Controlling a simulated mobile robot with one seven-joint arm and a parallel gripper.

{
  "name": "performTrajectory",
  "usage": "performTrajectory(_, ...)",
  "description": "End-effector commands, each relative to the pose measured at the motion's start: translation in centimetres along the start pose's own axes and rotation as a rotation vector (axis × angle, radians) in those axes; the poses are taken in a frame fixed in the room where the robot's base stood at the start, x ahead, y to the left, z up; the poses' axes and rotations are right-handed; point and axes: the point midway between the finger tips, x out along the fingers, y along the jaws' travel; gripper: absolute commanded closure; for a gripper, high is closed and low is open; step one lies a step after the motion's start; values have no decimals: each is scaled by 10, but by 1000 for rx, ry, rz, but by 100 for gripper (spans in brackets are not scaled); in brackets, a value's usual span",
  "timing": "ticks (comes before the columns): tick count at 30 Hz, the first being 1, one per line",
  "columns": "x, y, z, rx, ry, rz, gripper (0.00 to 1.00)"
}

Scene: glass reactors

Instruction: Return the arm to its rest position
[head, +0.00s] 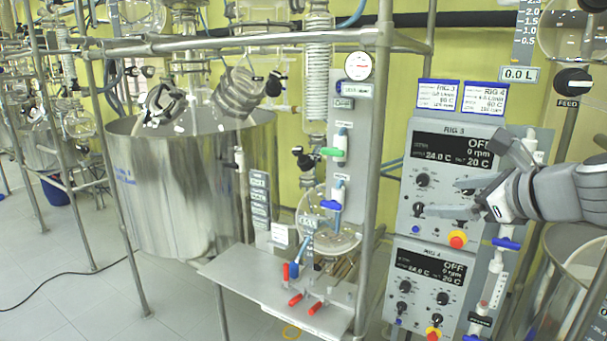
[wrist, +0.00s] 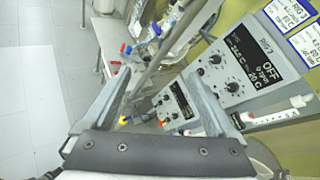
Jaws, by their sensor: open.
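My gripper (head: 462,198) is at the right in the head view, in front of the RIG 3 control panel (head: 471,148). Its grey fingers are spread apart and nothing is between them. My arm reaches in from the right edge. In the wrist view the two fingers (wrist: 155,108) stand apart at the left and right, with the rig panels seen beyond them. The RIG 3 panel also shows in the wrist view (wrist: 240,62). Its display reads OFF, 0 rpm. I cannot tell whether a finger touches the panel.
The RIG 4 panel (head: 430,288) sits below, also reading OFF. A large steel vessel (head: 185,185) stands at left among metal frame poles (head: 379,150). A metal shelf (head: 250,283) with red-handled valves juts out low in the middle. Open floor (head: 60,300) lies at lower left.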

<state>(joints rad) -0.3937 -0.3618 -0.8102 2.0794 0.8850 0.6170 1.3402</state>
Motion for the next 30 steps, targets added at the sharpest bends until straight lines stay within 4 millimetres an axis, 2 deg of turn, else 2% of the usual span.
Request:
performTrajectory(1, -4, 27, 0, -172, 8, 55, 8)
performTrajectory(6, -18, 113, -10, -810, 31, 245, 8)
performTrajectory(9, -31, 157, -26, -1196, 42, 360, 8)
performTrajectory(13, -48, 201, -55, -1680, 65, 524, 8)
performTrajectory(15, -57, 216, -71, -1900, 78, 615, 8)
performTrajectory(18, -67, 229, -90, -2142, 96, 732, 8)
performTrajectory(21, -74, 235, -102, -2291, 108, 819, 8)
performTrajectory(24, -77, 237, -108, -2359, 113, 863, 8)
performTrajectory(30, -77, 237, -109, -2372, 112, 871, 8)
